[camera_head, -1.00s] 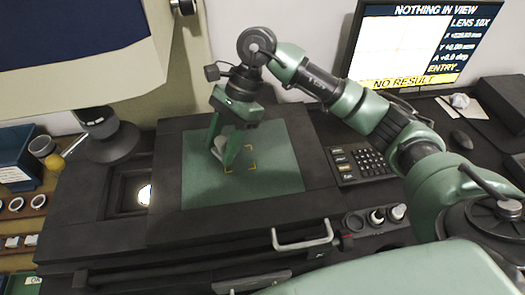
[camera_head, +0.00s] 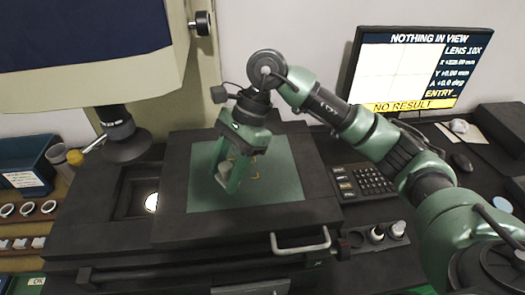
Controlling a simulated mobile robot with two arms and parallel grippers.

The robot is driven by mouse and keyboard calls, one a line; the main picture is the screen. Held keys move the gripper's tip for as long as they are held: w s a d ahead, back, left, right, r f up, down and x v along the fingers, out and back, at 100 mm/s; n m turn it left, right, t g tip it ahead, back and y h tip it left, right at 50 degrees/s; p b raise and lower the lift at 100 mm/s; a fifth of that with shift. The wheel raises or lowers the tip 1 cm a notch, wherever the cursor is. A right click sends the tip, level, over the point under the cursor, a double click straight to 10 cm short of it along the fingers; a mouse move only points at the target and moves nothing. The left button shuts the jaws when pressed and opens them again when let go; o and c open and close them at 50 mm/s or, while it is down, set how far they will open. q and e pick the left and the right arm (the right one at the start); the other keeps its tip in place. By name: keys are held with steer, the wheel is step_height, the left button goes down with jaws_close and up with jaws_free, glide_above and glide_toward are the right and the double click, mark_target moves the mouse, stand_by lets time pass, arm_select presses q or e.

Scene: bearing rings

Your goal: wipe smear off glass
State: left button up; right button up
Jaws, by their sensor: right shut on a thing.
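The glass (camera_head: 282,188) is a green-looking square pane set in the dark stage, with small yellow corner marks near its middle. My right gripper (camera_head: 233,186) reaches down over the left half of the glass, fingers pointing down. It is shut on a pale grey wiping cloth (camera_head: 229,172), which shows between the fingers and is partly hidden by them. Whether the cloth touches the glass I cannot tell. I cannot make out a smear on the glass. My left gripper is not in view.
A monitor (camera_head: 420,68) reading "NOTHING IN VIEW" stands at the back right. A keypad (camera_head: 363,182) lies right of the stage. The lens column (camera_head: 122,135) stands at the left, near a blue bin (camera_head: 28,165) and white rings (camera_head: 28,209). A metal handle (camera_head: 301,243) is at the front.

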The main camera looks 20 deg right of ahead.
mark_target(221, 167)
steer(key=shift+w+d+r+p, duration=0.1)
steer(key=shift+w+r+p, duration=0.2)
steer(key=shift+r, duration=0.4)
steer(key=shift+s+r+p, duration=0.2)
steer(key=shift+r+p, duration=0.3)
steer(key=shift+r, duration=0.7)
steer(key=shift+w+r+p, duration=0.1)
steer(key=shift+r+p, duration=0.2)
steer(key=shift+r, duration=0.45)
